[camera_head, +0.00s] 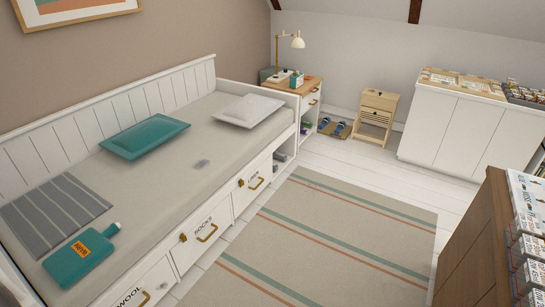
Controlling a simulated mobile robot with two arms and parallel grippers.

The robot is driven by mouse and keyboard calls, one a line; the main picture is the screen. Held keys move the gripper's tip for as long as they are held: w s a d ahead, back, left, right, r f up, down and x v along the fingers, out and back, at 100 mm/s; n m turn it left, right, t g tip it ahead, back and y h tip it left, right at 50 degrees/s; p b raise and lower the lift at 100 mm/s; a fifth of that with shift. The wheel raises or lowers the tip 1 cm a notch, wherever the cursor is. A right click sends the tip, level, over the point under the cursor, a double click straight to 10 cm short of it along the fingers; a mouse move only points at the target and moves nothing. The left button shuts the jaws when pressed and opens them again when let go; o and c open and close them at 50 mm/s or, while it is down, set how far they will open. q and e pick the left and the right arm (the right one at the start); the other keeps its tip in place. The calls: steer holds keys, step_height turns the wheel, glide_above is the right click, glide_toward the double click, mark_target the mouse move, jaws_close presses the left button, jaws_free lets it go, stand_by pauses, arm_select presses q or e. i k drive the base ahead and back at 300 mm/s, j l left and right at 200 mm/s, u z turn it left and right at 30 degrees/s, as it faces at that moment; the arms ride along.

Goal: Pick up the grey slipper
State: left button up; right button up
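No slipper that is clearly grey shows in the head view. A small pair of slippers (339,129) with blue on them lies on a brown mat (347,134) on the floor, between the bedside unit and a small wooden stand; they are too small to tell their exact colour. Neither of my grippers is in view.
The white daybed (185,185) with drawers fills the left. A striped rug (335,240) covers open floor in the middle. The wooden stand (376,115), a white cabinet (455,130) and a brown unit (475,255) with stacked boxes stand at the right.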

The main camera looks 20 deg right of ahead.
mark_target(275, 157)
steer(key=i+l+z, duration=0.15)
steer(key=i+z, duration=0.7)
steer(key=i+l+z, duration=0.25)
steer(key=i+z, duration=0.15)
steer(key=i, duration=0.5)
steer(key=i+z, duration=0.45)
steer(key=i, duration=0.45)
steer(key=i+u, duration=0.4)
steer(key=i+l+u, duration=0.2)
steer(key=u, duration=0.2)
steer(key=i+l+u, duration=0.25)
steer(key=u, duration=0.15)
steer(key=i+l+u, duration=0.4)
steer(key=k+j, duration=0.05)
